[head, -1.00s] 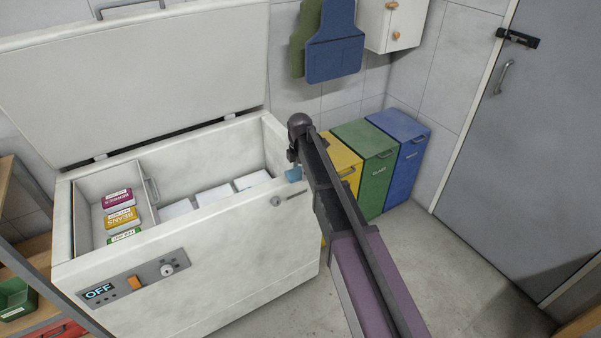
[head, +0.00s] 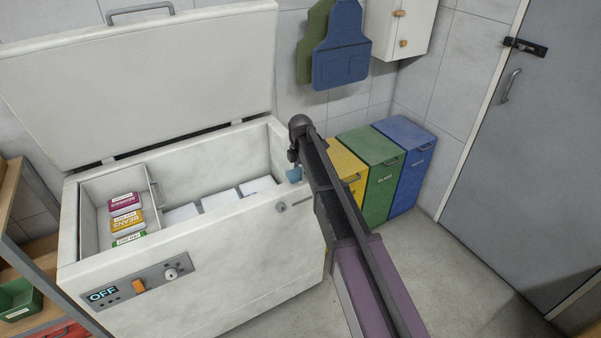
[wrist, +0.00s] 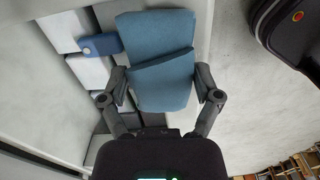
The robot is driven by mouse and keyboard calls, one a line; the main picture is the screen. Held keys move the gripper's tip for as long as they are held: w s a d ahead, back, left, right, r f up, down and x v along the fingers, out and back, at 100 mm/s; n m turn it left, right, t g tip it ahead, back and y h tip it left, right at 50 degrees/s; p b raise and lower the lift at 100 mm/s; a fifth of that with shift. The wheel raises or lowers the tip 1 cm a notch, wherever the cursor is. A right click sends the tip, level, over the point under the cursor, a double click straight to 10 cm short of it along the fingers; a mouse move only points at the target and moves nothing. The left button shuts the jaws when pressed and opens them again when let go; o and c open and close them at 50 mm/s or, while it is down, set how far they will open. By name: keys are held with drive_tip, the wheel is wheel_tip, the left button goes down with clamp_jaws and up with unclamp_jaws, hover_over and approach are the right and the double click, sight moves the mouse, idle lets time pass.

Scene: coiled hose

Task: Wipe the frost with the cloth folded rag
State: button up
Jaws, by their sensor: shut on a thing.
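The folded rag (wrist: 160,70) is blue cloth, held between the two fingers of my gripper (wrist: 161,92) in the wrist view. In the head view a small blue part of the rag (head: 293,174) shows at the freezer's right front rim, under my arm's end. My gripper is shut on it; the arm mostly hides the fingers there. The white chest freezer (head: 190,245) stands open, its lid (head: 140,85) raised. I cannot clearly tell frost from the pale freezer walls. Whether the rag touches a wall cannot be told.
A divided left compartment holds labelled packs (head: 125,220); pale boxes (head: 222,200) lie in the main part. A small blue object (wrist: 100,45) lies among them. Yellow, green (head: 377,170) and blue bins stand right of the freezer. Open floor (head: 450,285) lies at the right front.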

sight(306, 184)
drive_tip(key=shift+s+f, duration=0.1)
idle(0.3)
drive_tip(key=shift+s+d, duration=0.6)
drive_tip(key=shift+s, duration=0.2)
drive_tip(key=shift+s+d, duration=0.55)
drive_tip(key=shift+s, duration=0.25)
drive_tip(key=shift+r+p, duration=3.1)
drive_tip(key=shift+r+p, duration=1.5)
drive_tip(key=shift+r+p, duration=0.45)
